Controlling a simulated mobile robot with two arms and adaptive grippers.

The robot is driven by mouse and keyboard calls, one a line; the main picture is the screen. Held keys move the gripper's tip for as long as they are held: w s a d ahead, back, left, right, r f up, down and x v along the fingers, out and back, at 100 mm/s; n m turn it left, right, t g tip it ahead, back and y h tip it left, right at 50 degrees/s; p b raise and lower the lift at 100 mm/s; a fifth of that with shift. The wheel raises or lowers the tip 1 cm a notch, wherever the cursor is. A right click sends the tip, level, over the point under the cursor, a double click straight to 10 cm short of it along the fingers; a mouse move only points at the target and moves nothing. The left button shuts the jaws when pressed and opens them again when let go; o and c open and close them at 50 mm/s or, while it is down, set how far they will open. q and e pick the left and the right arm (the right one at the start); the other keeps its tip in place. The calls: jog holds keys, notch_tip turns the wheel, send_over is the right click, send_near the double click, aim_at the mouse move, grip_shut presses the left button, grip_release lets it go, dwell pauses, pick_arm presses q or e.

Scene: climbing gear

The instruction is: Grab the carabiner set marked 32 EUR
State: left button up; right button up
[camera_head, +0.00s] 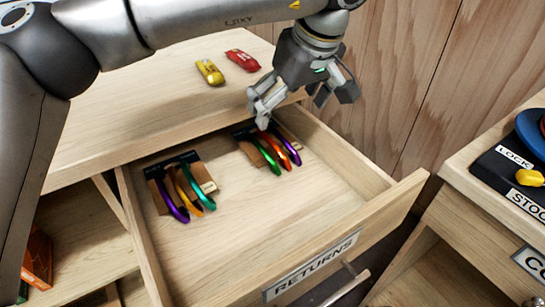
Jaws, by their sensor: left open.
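Two carabiner sets lie in the open drawer. The left set (184,201) has purple, orange and green carabiners on a dark and brown card. The right set (271,152) has green, orange and purple carabiners on a similar card, near the drawer's back. No 32 EUR marking is readable on either set, so I cannot tell which one bears it. My left gripper (292,103) is open and empty, pointing down above the right set; its fingers hide part of the card. Whether a fingertip touches the set is unclear. My right gripper is out of view.
The drawer front (340,252) is labelled RETURNS, and the drawer floor is bare around the sets. A yellow item (210,72) and a red item (243,60) lie on the counter. A second cabinet with a black LOCK tray (497,170) stands at right.

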pick_arm(q)
send_over(273, 138)
jog(key=s+d, duration=0.2)
jog(key=f, duration=0.4)
jog(key=shift+w+a+f+b, duration=0.15)
jog(key=shift+a+f+b, duration=0.15)
jog(key=shift+b, duration=0.1)
jog(key=b+x, duration=0.1)
jog(key=x, duration=0.3)
jog(key=shift+a+f, duration=0.1)
jog(key=shift+f, duration=0.3)
jog(key=shift+w+a+f, duration=0.1)
jog(key=shift+w+f, duration=0.05)
jog(key=shift+f, duration=0.15)
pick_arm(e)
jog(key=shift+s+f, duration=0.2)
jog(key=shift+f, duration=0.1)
pick_arm(q)
jog(key=shift+r, duration=0.1)
jog(key=shift+f, duration=0.3)
jog(key=shift+c, duration=0.3)
jog(key=c, duration=1.1)
